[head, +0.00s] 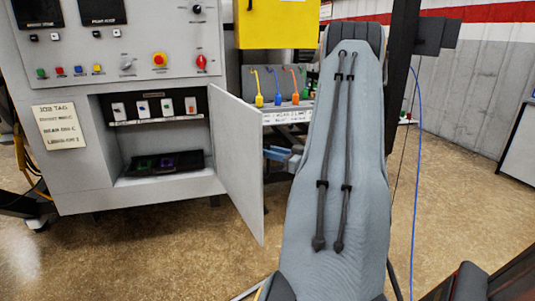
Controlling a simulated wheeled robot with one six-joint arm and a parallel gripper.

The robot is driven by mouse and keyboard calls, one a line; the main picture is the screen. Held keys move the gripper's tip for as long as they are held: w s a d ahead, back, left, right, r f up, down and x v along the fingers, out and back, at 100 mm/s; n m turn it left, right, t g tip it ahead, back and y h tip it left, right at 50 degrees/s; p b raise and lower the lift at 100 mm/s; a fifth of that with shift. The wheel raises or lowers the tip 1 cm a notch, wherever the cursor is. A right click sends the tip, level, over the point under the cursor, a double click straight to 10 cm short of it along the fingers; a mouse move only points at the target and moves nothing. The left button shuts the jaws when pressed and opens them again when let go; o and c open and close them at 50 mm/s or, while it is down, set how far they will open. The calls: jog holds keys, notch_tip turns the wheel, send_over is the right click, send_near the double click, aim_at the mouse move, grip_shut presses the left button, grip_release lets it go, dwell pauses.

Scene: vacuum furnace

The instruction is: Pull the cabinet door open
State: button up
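The cabinet door (240,165) is a light grey panel in the head view, hinged at the right side of the cabinet opening and swung well out toward me. My arm fills the middle right of the view. A blue-grey part of my gripper (277,154) shows just right of the door's free side, partly behind my arm. Its fingertips are not clear, and I cannot tell whether it touches the door.
Above the opening is a control panel (130,65) with buttons and an emergency stop (159,59). A yellow box (278,24) and a shelf (288,115) with coloured hooked items stand behind the door. A blue cable (417,160) hangs right of my arm. The floor (140,250) in front is clear.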

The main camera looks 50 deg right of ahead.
jog(key=shift+o, duration=0.9)
jog(key=shift+a, duration=0.1)
jog(key=shift+f, duration=0.1)
jog(key=shift+s, duration=0.2)
jog(key=v, duration=0.7)
jog(key=shift+s, duration=0.3)
